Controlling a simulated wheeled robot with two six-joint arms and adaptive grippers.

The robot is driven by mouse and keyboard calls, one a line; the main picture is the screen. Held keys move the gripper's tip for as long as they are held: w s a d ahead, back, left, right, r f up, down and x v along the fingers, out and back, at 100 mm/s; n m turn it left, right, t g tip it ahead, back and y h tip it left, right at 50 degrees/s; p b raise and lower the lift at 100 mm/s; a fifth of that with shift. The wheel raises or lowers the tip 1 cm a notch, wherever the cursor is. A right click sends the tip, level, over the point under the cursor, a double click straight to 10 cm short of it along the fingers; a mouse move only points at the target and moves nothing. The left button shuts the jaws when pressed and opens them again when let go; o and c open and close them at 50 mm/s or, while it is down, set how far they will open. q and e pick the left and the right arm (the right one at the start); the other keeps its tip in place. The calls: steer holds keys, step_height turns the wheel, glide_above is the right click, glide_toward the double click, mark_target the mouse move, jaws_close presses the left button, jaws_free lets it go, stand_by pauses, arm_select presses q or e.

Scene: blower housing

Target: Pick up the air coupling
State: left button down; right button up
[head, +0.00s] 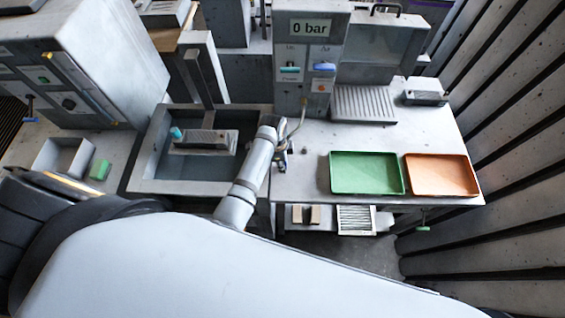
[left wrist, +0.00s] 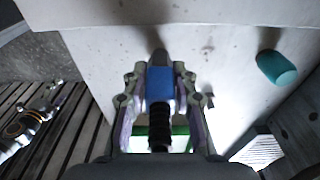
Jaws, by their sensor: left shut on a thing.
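The air coupling (left wrist: 160,84) is a blue body with a dark tip, with a black ribbed hose (left wrist: 159,128) behind it. In the left wrist view it sits between the two fingers of my left gripper (left wrist: 160,90), which is shut on it. In the head view my left gripper (head: 282,157) is at the left end of the right-hand table, in front of the grey pressure unit (head: 290,95) that reads 0 bar. The coupling is too small to make out there. A thin hose (head: 297,128) runs from the unit down towards the gripper.
A green tray (head: 333,185) and an orange tray (head: 474,188) stand on the table (head: 440,130) to the right. A grey basin (head: 142,172) holding a block with a teal knob (head: 176,133) lies to the left. A teal rounded part (left wrist: 277,68) shows in the left wrist view.

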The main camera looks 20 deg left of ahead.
arm_select(q)
steer(key=shift+r, duration=0.1)
steer(key=shift+w+d+r, duration=0.1)
steer(key=shift+r, duration=0.2)
step_height(320, 180, up, 3)
steer(key=shift+f+b, duration=0.2)
steer(key=shift+b, duration=0.25)
steer(key=s+a+r+b, duration=0.1)
steer(key=s+a+r, duration=0.6)
steer(key=s, duration=0.5)
step_height(320, 180, up, 3)
steer(key=shift+a+f, duration=0.2)
steer(key=shift+a, duration=0.15)
steer(key=shift+w, duration=0.15)
